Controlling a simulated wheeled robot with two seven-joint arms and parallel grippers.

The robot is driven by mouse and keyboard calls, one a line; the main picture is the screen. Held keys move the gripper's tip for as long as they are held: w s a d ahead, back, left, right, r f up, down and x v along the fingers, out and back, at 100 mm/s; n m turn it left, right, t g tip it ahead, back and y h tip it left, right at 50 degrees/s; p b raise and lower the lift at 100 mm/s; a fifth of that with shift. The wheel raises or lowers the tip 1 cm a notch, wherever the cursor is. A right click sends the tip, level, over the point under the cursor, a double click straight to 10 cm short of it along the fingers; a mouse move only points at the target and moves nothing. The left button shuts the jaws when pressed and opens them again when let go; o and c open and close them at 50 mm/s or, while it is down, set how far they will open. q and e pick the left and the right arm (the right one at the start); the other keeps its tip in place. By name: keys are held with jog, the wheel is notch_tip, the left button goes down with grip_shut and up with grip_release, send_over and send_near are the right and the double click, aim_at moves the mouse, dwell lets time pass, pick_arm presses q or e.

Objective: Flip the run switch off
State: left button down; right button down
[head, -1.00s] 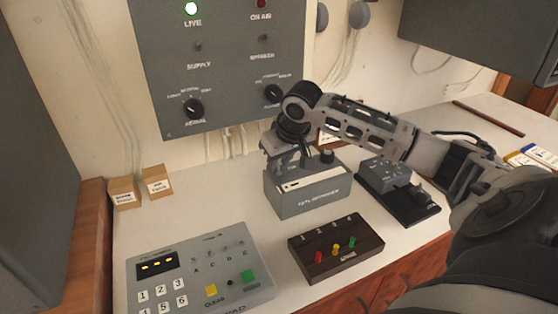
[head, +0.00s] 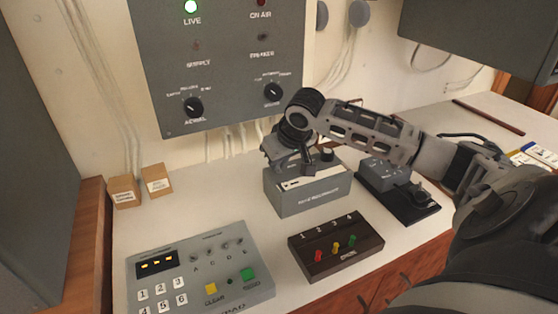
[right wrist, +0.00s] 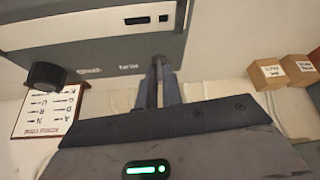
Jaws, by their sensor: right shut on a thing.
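The grey recorder box (head: 308,196) stands on the white counter in the middle of the head view, with a black knob (head: 327,155) on its top. My right gripper (head: 284,172) is at the back left part of its top. In the right wrist view, the box (right wrist: 90,35) fills the upper left, and my right gripper's fingers (right wrist: 160,68) are close together at its panel, beside small white labels. They are shut on a small part there, which I take as the run switch; the fingers hide it, so its position cannot be read. My left gripper is not in view.
A dark block with coloured levers (head: 336,248) and a grey keypad unit (head: 200,268) stand in front. A telegraph key on a black base (head: 408,205) is at the right. Two cardboard boxes (head: 156,180) stand at the back left. A grey panel (head: 225,60) hangs behind.

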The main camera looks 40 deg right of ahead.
jog(key=shift+s+a+f+t+b, duration=0.1)
jog(key=shift+s+f+t+b, duration=0.15)
jog(key=shift+t, duration=0.35)
jog(key=shift+s+a+f+t+h+b, duration=0.15)
jog(key=shift+s+t+h+b, duration=0.2)
jog(key=shift+t+b, duration=0.45)
jog(key=shift+s+f+t+h+b, duration=0.15)
jog(key=shift+t+h+b, duration=0.1)
jog(key=shift+t+b, duration=0.6)
jog(key=shift+s+a+t+h+b, duration=0.15)
jog(key=shift+s+t+h+b, duration=0.15)
jog(key=shift+t+b, duration=0.6)
jog(key=shift+t, duration=0.75)
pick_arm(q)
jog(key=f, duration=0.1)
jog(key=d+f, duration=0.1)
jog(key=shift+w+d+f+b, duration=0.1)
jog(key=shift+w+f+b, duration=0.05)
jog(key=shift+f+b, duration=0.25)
pick_arm(e)
jog(key=shift+s+h, duration=0.1)
jog(key=shift+h, duration=0.2)
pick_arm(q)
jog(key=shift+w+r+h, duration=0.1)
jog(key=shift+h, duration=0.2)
pick_arm(e)
jog(key=shift+t, duration=0.3)
jog(key=c, duration=1.6)
grip_release()
jog(key=shift+r, duration=0.2)
